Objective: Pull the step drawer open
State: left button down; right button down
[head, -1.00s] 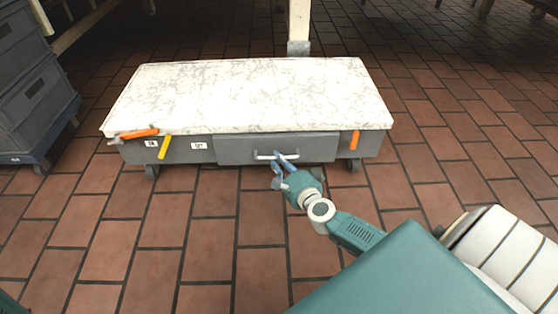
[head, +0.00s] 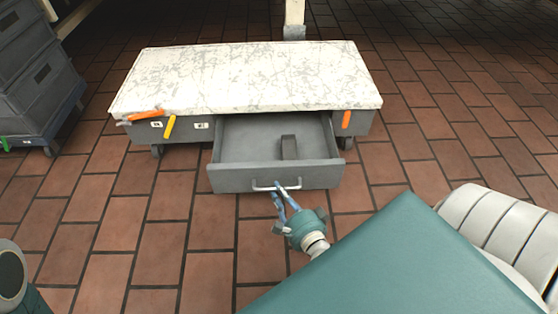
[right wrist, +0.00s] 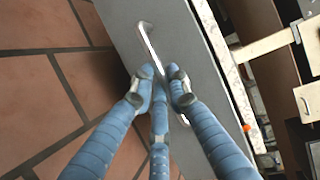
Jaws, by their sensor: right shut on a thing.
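The step drawer (head: 225,179) is a grey drawer in the low step with a white marbled top (head: 250,75). It stands out from the step, open, with its inside showing. A dark grey block-like thing (head: 289,147) is inside it. My right gripper (head: 279,190) is at the bar handle (head: 263,188) on the drawer front, its blue fingers shut on it. In the right wrist view the fingers (right wrist: 160,90) are around the silver handle (right wrist: 148,42). My left gripper is out of view; only a bit of my left arm may show at the lower left.
An orange-handled tool (head: 145,115), a yellow tag (head: 170,127) and another orange piece (head: 346,119) are on the step's front edge. Stacked grey crates (head: 38,85) on a blue dolly stand at the left. The tiled floor (head: 160,230) before the drawer is clear.

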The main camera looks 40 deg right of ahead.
jog(key=shift+s+a, duration=0.45)
jog(key=shift+s, duration=0.3)
jog(key=c, duration=1.7)
grip_release()
jog(key=shift+o, duration=0.2)
